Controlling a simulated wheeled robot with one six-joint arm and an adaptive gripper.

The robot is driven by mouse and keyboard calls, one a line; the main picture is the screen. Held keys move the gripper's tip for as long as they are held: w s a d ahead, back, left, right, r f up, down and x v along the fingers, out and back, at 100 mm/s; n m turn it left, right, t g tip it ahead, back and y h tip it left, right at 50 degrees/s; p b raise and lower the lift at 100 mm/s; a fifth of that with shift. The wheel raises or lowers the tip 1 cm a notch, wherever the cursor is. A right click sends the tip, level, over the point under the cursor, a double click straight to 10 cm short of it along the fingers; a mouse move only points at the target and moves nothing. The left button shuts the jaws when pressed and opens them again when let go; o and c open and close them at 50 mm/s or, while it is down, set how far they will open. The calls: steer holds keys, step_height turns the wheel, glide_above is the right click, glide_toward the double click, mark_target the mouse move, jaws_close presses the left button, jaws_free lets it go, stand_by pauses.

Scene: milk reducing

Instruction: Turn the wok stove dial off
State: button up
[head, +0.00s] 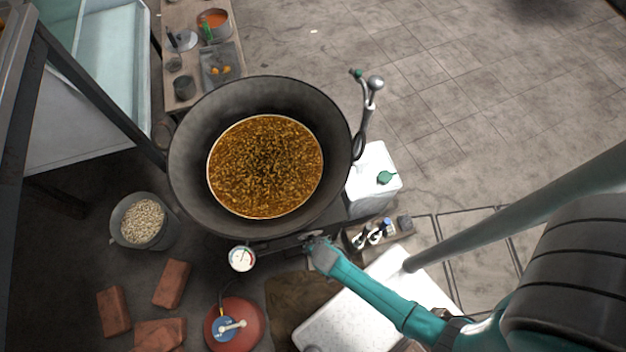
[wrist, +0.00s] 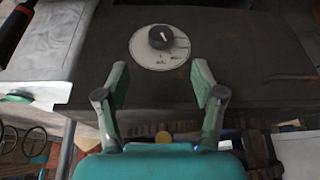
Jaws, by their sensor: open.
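The stove dial is a black knob (wrist: 161,37) with a white pointer line on a round white plate (wrist: 160,60), on a dark panel. The pointer line looks near upright, tilted slightly. My gripper (wrist: 160,68) is open and empty, its two fingers spread on either side below the dial, apart from the knob. In the head view my gripper (head: 313,243) is at the near edge of the stove under the large black wok (head: 188,165), which holds brown food (head: 265,165). I cannot make out the knob in the head view.
A white canister (head: 365,165) with a green cap stands right of the wok. A white gauge (head: 242,258) is left of my gripper. A red gas cylinder (head: 250,325), bricks (head: 172,283) and a bucket (head: 172,237) lie near. Open tiled floor (head: 480,100) is at right.

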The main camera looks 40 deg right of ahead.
steer(key=shift+x, duration=5.2)
steer(key=c, duration=1.1)
steer(key=shift+c, duration=0.2)
steer(key=shift+s+f+y, duration=0.15)
steer(key=shift+s+y, duration=0.05)
steer(key=shift+y, duration=0.2)
steer(key=shift+d+y, duration=0.1)
steer(key=shift+y, duration=0.2)
steer(key=o, duration=1.1)
steer(key=shift+w, duration=0.1)
steer(key=shift+o, duration=0.2)
